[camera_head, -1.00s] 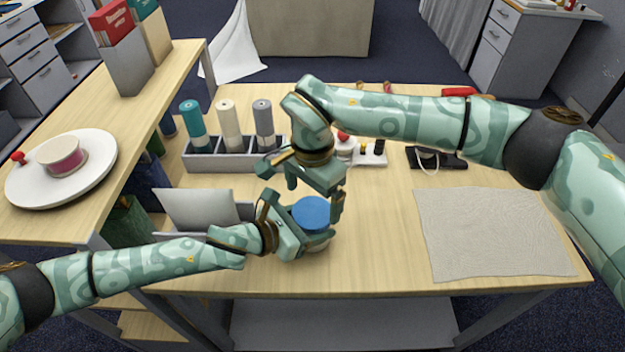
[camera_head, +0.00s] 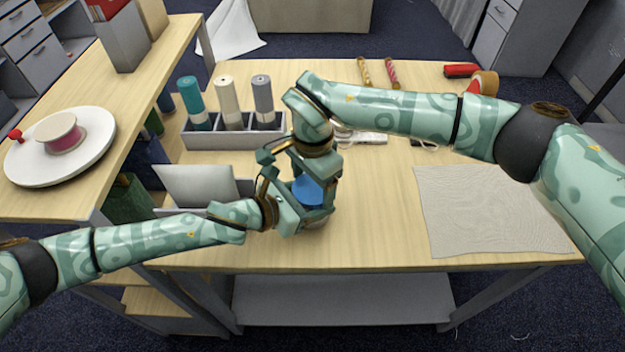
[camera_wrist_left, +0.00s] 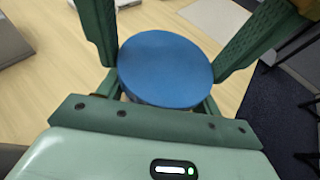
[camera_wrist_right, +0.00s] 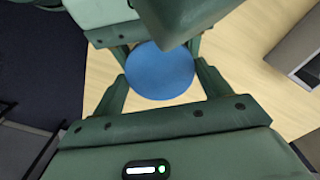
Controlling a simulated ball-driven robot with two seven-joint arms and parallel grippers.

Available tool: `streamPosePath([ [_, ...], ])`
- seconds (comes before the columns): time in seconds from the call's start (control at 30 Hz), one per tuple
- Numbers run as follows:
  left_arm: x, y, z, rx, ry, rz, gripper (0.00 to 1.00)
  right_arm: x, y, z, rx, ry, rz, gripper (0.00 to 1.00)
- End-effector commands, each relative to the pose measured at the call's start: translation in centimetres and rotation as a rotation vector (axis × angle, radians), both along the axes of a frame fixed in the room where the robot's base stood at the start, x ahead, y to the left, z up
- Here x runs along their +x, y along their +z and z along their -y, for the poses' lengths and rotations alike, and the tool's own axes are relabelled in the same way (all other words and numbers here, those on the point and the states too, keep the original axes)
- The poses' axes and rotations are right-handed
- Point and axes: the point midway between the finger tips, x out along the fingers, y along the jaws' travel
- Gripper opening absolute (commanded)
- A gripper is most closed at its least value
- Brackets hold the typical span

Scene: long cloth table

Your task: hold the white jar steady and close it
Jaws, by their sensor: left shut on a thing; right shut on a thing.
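The white jar (camera_head: 318,223) stands upright on the table; only a little of its pale body shows. A blue lid (camera_head: 308,188) is on top of it, seen as a round disc in the left wrist view (camera_wrist_left: 165,68) and the right wrist view (camera_wrist_right: 160,70). My left gripper (camera_head: 303,211) is shut on the jar's body from the left side. My right gripper (camera_head: 311,190) comes from above and is shut on the lid, its fingers at opposite sides of it. The fingers hide most of the jar, and I cannot tell how the lid sits on the rim.
A grey rack (camera_head: 235,139) with several thread spools stands behind the grippers. A grey cloth (camera_head: 490,210) lies at the right. A side shelf (camera_head: 165,60) borders the left. The table front is clear.

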Motion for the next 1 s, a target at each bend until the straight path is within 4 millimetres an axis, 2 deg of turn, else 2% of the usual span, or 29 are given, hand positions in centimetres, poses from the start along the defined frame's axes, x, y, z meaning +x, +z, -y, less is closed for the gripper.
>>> streamPosePath([
  [0.13,0.0,0.0,0.1,-0.002,0.000,-0.001,0.01,0.0,0.0,0.0,0.000,-0.171,-0.001,0.49],
  [0.4,0.0,0.0,0.1,-0.002,-0.001,-0.002,0.01,0.0,0.0,0.0,0.000,-0.190,-0.001,0.49],
  [0.43,0.0,0.0,0.1,-0.002,-0.001,-0.002,0.01,0.0,0.0,0.0,0.000,-0.189,-0.001,0.84],
  [0.5,0.0,0.0,0.1,-0.002,-0.001,-0.002,0.01,0.0,0.0,0.0,0.001,-0.188,-0.001,0.98],
  [0.77,0.0,0.0,0.1,-0.002,0.000,-0.001,0.01,0.0,0.1,0.0,0.001,-0.187,-0.001,0.98],
  [1.0,0.0,0.0,0.0,-0.001,0.000,-0.001,0.01,0.1,2.9,0.0,0.001,-0.187,0.003,0.98],
])
